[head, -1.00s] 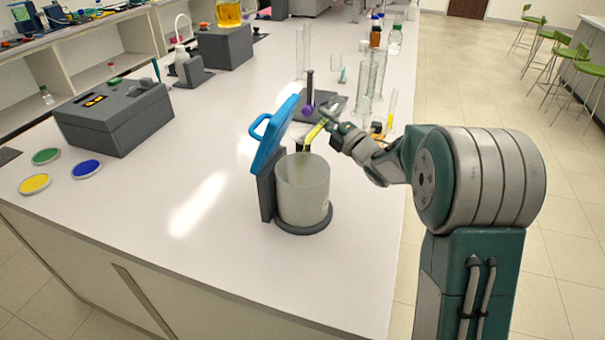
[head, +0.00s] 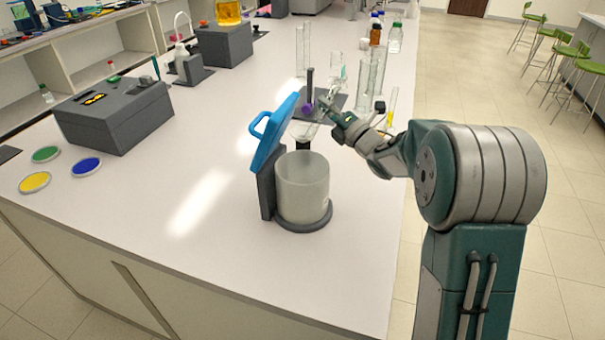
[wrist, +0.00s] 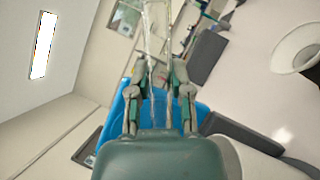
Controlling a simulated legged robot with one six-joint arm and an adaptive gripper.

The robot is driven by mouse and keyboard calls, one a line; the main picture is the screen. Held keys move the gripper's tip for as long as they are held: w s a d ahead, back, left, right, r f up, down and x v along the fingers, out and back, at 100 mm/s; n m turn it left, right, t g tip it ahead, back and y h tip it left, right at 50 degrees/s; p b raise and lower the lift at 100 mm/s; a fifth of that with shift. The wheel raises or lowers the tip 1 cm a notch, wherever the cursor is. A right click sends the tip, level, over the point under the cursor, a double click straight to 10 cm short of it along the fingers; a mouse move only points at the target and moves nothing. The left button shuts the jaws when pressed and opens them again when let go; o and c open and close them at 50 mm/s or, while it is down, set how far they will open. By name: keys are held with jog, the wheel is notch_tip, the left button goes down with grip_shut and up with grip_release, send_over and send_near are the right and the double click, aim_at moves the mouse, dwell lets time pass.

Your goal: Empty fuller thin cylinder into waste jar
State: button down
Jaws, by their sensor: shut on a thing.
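My gripper (head: 328,108) is above the bench, behind and to the right of the waste jar (head: 303,188). In the wrist view my gripper (wrist: 160,80) is shut on a thin clear glass cylinder (wrist: 157,38). No yellow liquid shows in it. Its exact tilt is hard to tell in the head view. The waste jar is a whitish, cloudy pot on a dark round base. Its blue lid (head: 272,132) stands open on the left. Another thin cylinder with yellow liquid (head: 391,108) stands at the bench's right edge.
Tall clear glass cylinders (head: 368,82) stand close behind my gripper. A dark stand with a purple clamp (head: 308,107) is beside it. A grey box (head: 110,112) and coloured dishes (head: 87,167) are on the left.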

aim_at(320, 113)
jog(key=r+n+y, duration=0.1)
jog(key=n, duration=0.1)
jog(key=s+a+r+n, duration=0.1)
jog(key=n, duration=0.1)
jog(key=shift+s+g+y, duration=0.2)
jog(key=shift+g+y, duration=0.2)
jog(key=shift+s+a+r+n+g+y+p, duration=0.15)
jog(key=shift+s+a+r+n+g+y, duration=0.15)
jog(key=shift+n, duration=0.55)
jog(key=shift+s+a+r+n+g+y+p, duration=0.15)
jog(key=shift+s+n+y, duration=0.2)
jog(key=shift+n, duration=0.5)
jog(key=shift+d, duration=0.1)
jog(key=shift+w, duration=0.1)
